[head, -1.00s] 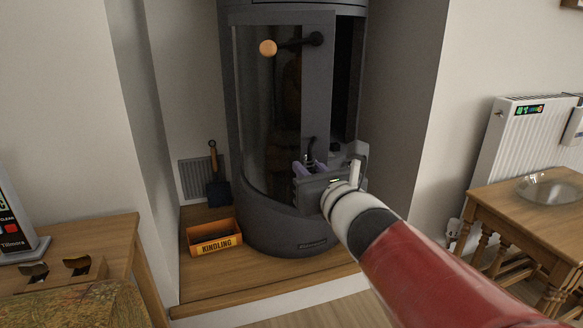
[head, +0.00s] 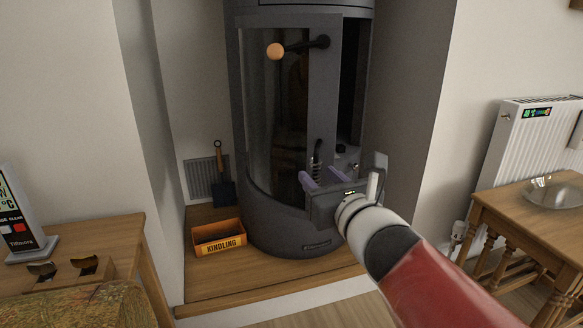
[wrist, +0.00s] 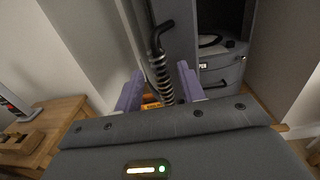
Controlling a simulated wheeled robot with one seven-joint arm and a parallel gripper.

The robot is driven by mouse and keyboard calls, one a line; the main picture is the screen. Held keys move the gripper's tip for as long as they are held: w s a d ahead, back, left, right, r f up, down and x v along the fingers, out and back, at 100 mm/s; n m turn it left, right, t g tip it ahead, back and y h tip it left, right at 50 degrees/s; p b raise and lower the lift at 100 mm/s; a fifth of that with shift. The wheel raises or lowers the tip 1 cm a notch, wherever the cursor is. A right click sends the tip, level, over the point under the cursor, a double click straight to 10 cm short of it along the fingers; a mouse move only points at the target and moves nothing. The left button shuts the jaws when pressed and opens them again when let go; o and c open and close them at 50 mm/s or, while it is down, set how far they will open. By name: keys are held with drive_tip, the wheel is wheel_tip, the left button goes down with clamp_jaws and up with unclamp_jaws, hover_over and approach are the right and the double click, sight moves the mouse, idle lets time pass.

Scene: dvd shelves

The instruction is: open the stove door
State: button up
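The stove (head: 290,232) stands in the alcove, dark grey, with a curved glass door (head: 268,110). The door stands ajar, with a dark gap (head: 350,80) along its right side. A black handle with a coil spring (head: 317,155) is low on the door's right edge; it also shows in the wrist view (wrist: 160,68). My gripper (head: 321,177) is in front of this handle, its lavender fingers apart. In the wrist view, my gripper (wrist: 160,88) has the coil's lower end between its fingers in the picture; I cannot tell whether they touch.
A tan knob on a black arm (head: 275,51) is high on the door. An orange kindling box (head: 218,237) and a shovel (head: 222,190) are at left on the wooden hearth (head: 260,285). A wooden table with a glass bowl (head: 553,192) stands at right.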

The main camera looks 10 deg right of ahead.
drive_tip(key=v, duration=0.5)
drive_tip(key=shift+p, duration=0.4)
drive_tip(key=shift+c, duration=0.3)
drive_tip(key=shift+w+a+r, duration=0.1)
drive_tip(key=shift+c, duration=1.4)
drive_tip(key=a+n+g+y, duration=0.1)
drive_tip(key=n, duration=0.2)
drive_tip(key=w+a+r+n+g+y+p, duration=0.1)
drive_tip(key=n, duration=0.2)
drive_tip(key=a+n+g+y+p, duration=0.1)
drive_tip(key=a+n+y, duration=0.1)
drive_tip(key=n, duration=0.1)
drive_tip(key=shift+w+r+g, duration=0.3)
drive_tip(key=shift+r, duration=0.05)
clamp_jaws()
drive_tip(key=w+d+n+g+p, duration=0.2)
drive_tip(key=d+g+p, duration=0.35)
drive_tip(key=d, duration=0.35)
drive_tip(key=w+d+n+g+p, duration=0.2)
drive_tip(key=d+n+g+p, duration=0.15)
drive_tip(key=d+g, duration=0.45)
drive_tip(key=w+a+f+m+t+b, duration=0.1)
drive_tip(key=a+f+b, duration=0.1)
drive_tip(key=a+f, duration=0.5)
drive_tip(key=shift+a+f+y, duration=0.15)
drive_tip(key=shift+a+y, duration=0.25)
drive_tip(key=shift+a, duration=1.35)
